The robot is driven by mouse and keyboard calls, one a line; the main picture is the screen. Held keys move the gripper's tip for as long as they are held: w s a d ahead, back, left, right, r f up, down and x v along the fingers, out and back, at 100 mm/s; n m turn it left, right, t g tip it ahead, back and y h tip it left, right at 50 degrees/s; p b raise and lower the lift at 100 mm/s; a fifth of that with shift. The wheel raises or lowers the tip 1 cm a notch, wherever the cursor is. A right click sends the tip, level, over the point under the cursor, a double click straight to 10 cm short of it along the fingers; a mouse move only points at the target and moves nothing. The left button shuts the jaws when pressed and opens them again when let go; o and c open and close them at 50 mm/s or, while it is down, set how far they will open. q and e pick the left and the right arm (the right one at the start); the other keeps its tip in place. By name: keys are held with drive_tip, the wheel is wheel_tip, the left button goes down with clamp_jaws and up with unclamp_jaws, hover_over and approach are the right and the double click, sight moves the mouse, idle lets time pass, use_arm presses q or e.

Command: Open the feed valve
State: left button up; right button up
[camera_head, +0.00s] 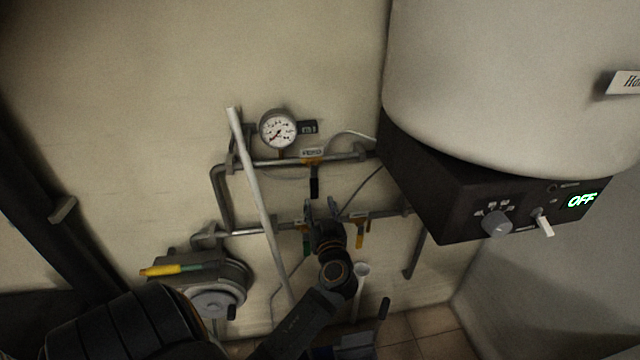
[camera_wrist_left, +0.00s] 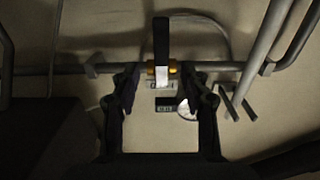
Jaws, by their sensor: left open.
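The feed valve has a black lever (camera_head: 314,187) that hangs straight down, across the upper pipe (camera_head: 265,160). A small label reading FEED (camera_head: 312,152) sits just above it. In the left wrist view, turned upside down, the lever (camera_wrist_left: 161,38) points up from a brass-coloured collar (camera_wrist_left: 151,71). My left gripper (camera_head: 321,205) is open and empty, just below the lever's end in the head view. In the left wrist view, its fingers (camera_wrist_left: 163,77) spread to either side of the valve, and I see no contact. My right gripper is not in view.
The lower pipe (camera_head: 268,230) carries a green lever (camera_head: 307,243) and a yellow lever (camera_head: 359,238) close by my gripper. A slanting pale pole (camera_head: 255,185) stands left. A pressure gauge (camera_head: 278,130) is above. The heater's dark control box (camera_head: 440,200), reading OFF, juts out right.

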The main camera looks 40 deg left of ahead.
sight(314, 187)
use_arm(q)
drive_tip(key=p+x, duration=0.3)
drive_tip(key=x, duration=0.5)
drive_tip(key=shift+a+r+p, duration=0.15)
drive_tip(key=shift+a+p, duration=0.15)
drive_tip(key=shift+p, duration=0.05)
drive_tip(key=shift+w+a, duration=0.25)
drive_tip(key=shift+w, duration=0.05)
clamp_jaws()
